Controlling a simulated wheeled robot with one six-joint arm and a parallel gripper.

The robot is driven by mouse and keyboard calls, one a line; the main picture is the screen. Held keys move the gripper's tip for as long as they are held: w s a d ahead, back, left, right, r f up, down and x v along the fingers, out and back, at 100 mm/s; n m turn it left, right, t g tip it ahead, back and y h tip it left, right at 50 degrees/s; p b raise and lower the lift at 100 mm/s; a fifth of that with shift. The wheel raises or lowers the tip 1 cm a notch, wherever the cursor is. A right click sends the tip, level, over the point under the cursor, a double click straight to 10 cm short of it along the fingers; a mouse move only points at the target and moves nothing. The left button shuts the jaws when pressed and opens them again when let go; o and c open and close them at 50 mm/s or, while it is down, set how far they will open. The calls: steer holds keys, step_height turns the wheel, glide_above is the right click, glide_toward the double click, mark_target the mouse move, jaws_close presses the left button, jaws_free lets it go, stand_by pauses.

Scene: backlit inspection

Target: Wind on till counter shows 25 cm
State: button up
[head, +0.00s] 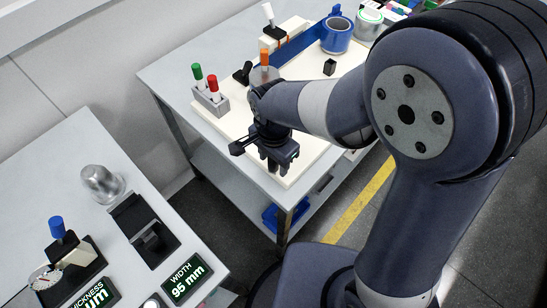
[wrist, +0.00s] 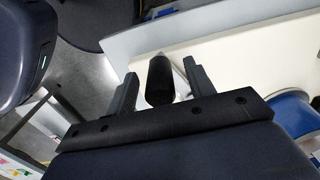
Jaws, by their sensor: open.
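My gripper (head: 278,160) points down over the near part of the cream board (head: 310,152) on the far table. In the wrist view its two fingers (wrist: 160,88) are open, with a dark upright cylinder, like a crank knob (wrist: 160,78), between them. A gap shows on both sides of the knob, so the fingers do not appear to grip it. The knob's base is hidden, and my arm hides it in the head view. A blue roll (head: 336,36) stands at the back with a blue strip (head: 298,44) running left from it. No counter in centimetres is readable.
A grey holder (head: 210,100) with green and red handles stands left of my gripper. An orange-topped handle (head: 264,57) and a small black block (head: 329,67) are behind it. The near-left table carries a metal weight (head: 101,182) and a width display (head: 186,282) reading 95 mm.

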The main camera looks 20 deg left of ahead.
steer(key=shift+r, duration=0.1)
step_height(320, 180, up, 8)
steer(key=p, duration=0.6)
steer(key=shift+f, duration=0.2)
step_height(320, 180, down, 8)
steer(key=b, duration=0.6)
steer(key=shift+f, duration=0.15)
steer(key=shift+w+d+r, duration=0.1)
steer(key=shift+d+r, duration=0.1)
steer(key=shift+d, duration=0.5)
steer(key=shift+d, duration=0.15)
